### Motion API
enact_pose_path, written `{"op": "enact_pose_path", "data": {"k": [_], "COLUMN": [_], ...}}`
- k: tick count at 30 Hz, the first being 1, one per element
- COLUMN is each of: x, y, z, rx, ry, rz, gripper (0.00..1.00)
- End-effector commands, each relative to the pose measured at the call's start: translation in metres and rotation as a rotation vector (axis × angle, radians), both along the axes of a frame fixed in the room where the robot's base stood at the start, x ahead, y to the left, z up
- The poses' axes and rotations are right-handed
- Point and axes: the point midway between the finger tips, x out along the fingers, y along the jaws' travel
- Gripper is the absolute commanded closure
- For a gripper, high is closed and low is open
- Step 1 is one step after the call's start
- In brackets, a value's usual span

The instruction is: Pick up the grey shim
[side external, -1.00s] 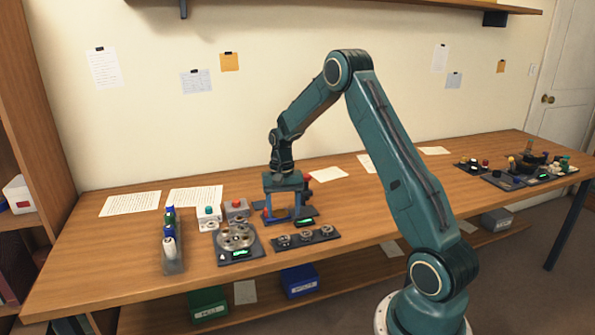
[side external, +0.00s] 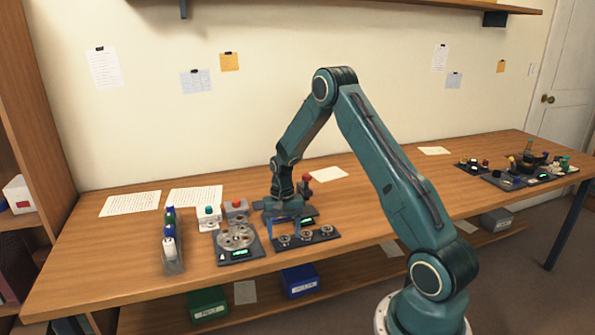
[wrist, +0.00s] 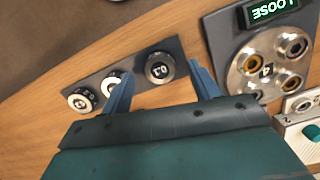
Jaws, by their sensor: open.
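A dark tray (side external: 310,239) holds three round metal pieces in a row. They show in the wrist view as a silver piece marked 0.3 (wrist: 160,68), a white-faced ring (wrist: 112,84) partly behind a finger, and a small dark-and-silver piece (wrist: 82,100). I cannot tell for sure which is the grey shim. My gripper (side external: 284,222) is open and empty, pointing down just behind and above the tray's left part. In the wrist view its blue fingers (wrist: 160,80) stand apart on either side of the 0.3 piece, without visible contact.
The table's front edge is close to the tray.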

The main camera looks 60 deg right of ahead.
Motion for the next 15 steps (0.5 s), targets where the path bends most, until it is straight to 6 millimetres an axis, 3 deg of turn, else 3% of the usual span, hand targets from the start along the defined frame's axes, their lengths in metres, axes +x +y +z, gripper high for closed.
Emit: {"op": "enact_pose_path", "data": {"k": [4, 15], "x": [-0.001, -0.001], "y": [0.0013, 0.0014], "z": [-0.0112, -0.0127], "rx": [0.0, 0.0], "ry": [0.001, 0.001], "rz": [0.001, 0.001], "gripper": [0.39, 0.39]}}
